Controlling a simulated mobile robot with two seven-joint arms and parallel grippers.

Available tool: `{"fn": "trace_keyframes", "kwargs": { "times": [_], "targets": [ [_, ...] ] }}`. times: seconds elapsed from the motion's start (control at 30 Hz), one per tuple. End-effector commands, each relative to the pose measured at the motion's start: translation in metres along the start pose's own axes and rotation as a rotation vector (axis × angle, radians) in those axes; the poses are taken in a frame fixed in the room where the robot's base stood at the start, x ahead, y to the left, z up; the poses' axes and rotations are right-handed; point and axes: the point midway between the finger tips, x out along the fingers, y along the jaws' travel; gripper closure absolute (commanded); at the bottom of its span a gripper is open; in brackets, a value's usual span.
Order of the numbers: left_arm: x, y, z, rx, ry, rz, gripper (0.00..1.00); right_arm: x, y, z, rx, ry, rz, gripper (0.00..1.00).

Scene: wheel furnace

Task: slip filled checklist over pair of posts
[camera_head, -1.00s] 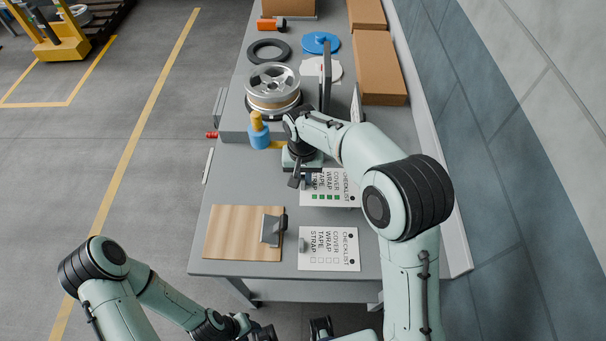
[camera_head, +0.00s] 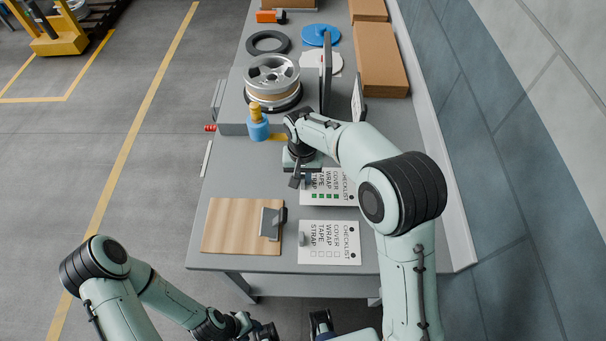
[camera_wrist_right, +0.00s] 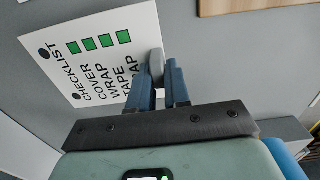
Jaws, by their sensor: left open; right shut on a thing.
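The filled checklist (camera_head: 345,187) is a white card with green squares and two dark round spots at corners of one end. It also shows in the right wrist view (camera_wrist_right: 88,60). My right gripper (camera_head: 300,180) is shut on the grey grip tab at the card's edge; the blue fingers pinch it in the wrist view (camera_wrist_right: 160,82). The card looks flat above the table; its height is unclear. My left gripper (camera_head: 265,331) is open and empty at the bottom edge, short of the table. I cannot clearly make out the pair of posts.
A blank checklist (camera_head: 343,250) and a brown board (camera_head: 232,228) with grey handle lie on the near table (camera_head: 300,266). Farther back are a blue-yellow bottle (camera_head: 258,129), a wheel (camera_head: 271,72), an upright dark panel (camera_head: 327,75), a white upright panel (camera_head: 358,98) and cardboard boxes (camera_head: 380,60).

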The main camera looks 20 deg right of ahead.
Motion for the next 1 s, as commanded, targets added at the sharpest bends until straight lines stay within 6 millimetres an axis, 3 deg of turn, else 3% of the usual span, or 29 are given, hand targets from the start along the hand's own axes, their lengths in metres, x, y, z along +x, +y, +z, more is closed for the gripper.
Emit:
{"fn": "trace_keyframes", "kwargs": {
  "times": [1.0],
  "targets": [
    [0.015,-0.006,0.003,-0.002,-0.007,-0.002,0.57,0.03,0.0,0.0,0.0,0.0,0.0,1.0]
  ]
}}
